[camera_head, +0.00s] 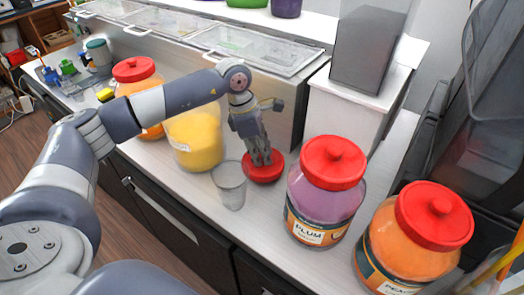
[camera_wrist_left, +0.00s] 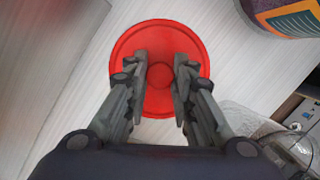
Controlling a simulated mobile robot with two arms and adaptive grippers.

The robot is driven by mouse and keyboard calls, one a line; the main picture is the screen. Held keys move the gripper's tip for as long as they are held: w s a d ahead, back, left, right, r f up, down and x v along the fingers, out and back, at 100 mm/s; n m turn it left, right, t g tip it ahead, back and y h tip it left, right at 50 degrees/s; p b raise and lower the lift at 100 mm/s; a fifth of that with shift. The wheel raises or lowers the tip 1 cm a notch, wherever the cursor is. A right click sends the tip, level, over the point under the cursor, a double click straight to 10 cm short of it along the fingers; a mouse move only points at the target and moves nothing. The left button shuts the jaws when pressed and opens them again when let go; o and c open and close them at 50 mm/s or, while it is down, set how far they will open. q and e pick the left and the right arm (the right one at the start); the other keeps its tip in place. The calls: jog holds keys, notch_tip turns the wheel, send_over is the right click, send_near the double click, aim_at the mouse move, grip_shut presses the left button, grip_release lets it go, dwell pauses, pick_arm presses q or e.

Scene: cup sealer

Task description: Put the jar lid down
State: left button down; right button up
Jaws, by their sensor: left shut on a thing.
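The red jar lid (camera_head: 264,168) is at the counter surface, between the open yellow jar and the plum jar. My left gripper (camera_head: 262,160) points down over it, shut on its knob. In the left wrist view the lid (camera_wrist_left: 160,38) is a red disc between the fingertips (camera_wrist_left: 160,72), against the pale counter. I cannot tell whether the lid touches the counter. The yellow jar (camera_head: 195,140) has no lid on it and is partly behind my arm. My right gripper is out of view.
A clear cup (camera_head: 230,185) stands just left of the lid. The plum jar (camera_head: 326,190) and an orange jar (camera_head: 410,240), both red-lidded, stand to the right. Another red-lidded jar (camera_head: 138,75) is behind my arm. A metal case with clear-lidded bins (camera_head: 265,48) runs along the back.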

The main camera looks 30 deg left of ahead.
aim_at(251, 160)
pick_arm(q)
jog(key=shift+f, duration=0.6)
jog(key=c, duration=1.4)
grip_release()
jog(key=shift+o, duration=0.2)
jog(key=shift+r, duration=0.3)
jog(key=b+v, duration=0.3)
jog(key=v, duration=0.8)
jog(key=shift+r+b, duration=0.4)
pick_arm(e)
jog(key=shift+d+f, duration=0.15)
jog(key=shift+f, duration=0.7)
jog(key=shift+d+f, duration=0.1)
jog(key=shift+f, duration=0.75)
